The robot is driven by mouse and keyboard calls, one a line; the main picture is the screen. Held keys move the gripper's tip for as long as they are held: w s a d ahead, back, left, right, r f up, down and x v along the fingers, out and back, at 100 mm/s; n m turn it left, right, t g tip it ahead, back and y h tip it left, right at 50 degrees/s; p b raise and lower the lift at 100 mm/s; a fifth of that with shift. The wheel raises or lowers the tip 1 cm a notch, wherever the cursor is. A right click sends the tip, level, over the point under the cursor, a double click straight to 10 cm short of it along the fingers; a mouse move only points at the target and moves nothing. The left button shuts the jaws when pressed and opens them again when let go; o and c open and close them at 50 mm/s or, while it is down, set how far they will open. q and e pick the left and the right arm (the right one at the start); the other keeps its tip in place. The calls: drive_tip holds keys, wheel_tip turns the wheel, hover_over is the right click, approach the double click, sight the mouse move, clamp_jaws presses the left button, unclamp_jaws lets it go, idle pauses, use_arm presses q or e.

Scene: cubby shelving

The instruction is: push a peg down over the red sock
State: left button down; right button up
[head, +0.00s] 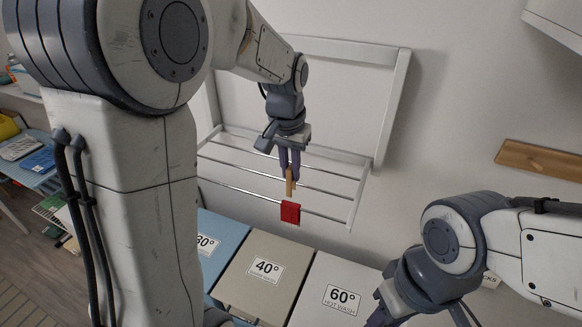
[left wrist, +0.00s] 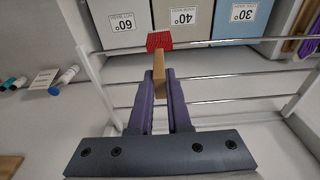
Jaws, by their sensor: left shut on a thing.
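The red sock (head: 290,212) hangs folded over the front rail of the white drying rack (head: 392,110). It also shows in the left wrist view (left wrist: 159,41), at the far rail. My left gripper (head: 289,172) is shut on a wooden peg (head: 289,186) and holds it pointing down, just above the sock in the head view. In the left wrist view the peg (left wrist: 159,68) stands between the purple fingers, its tip close to the sock's lower edge. I cannot tell whether they touch. My right gripper (head: 378,316) is partly cut off at the bottom edge.
Blue, beige and white bins marked 30°, 40° (head: 262,268) and 60° (head: 338,298) stand below the rack. A wooden wall board (head: 538,160) is at the right. Several small bottles (left wrist: 66,75) show at the left in the left wrist view.

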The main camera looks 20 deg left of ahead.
sight(291, 204)
use_arm(q)
drive_tip(key=shift+s+f, duration=0.1)
drive_tip(key=shift+s, duration=0.05)
drive_tip(key=shift+f, duration=0.2)
drive_tip(key=shift+f+b, duration=2.75)
drive_tip(key=shift+f, duration=0.7)
drive_tip(key=c, duration=0.8)
unclamp_jaws()
